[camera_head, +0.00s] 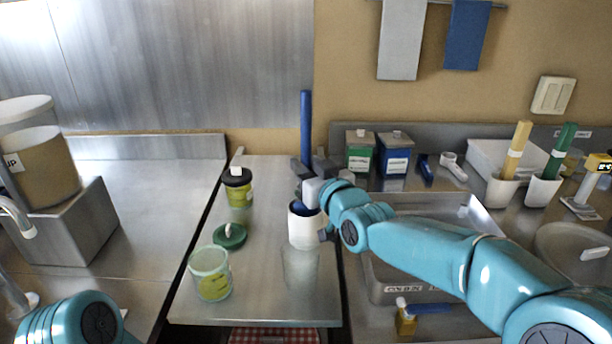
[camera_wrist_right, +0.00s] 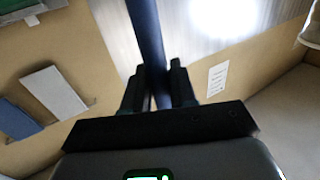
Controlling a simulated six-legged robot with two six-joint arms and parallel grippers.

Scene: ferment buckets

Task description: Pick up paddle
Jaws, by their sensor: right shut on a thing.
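The blue paddle (camera_head: 306,115) stands upright above a white cup (camera_head: 306,232) on the middle counter. My right gripper (camera_head: 304,170) is shut on the paddle's shaft just above the cup. In the right wrist view the blue shaft (camera_wrist_right: 146,30) runs up between the dark fingers of the right gripper (camera_wrist_right: 158,88). Blue shows in the cup's mouth, but I cannot tell whether the paddle's lower end is still inside it. The gripper partly hides the cup's rim. Of my left arm only a teal link shows at the lower left; its gripper is out of view.
A yellow paddle (camera_head: 517,148) and a green paddle (camera_head: 562,150) stand in white cups at the right. A clear jar (camera_head: 210,274), a green lid (camera_head: 229,236) and a black-lidded jar (camera_head: 238,189) stand left of the white cup. A steel tray (camera_head: 385,289) lies under my right arm.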

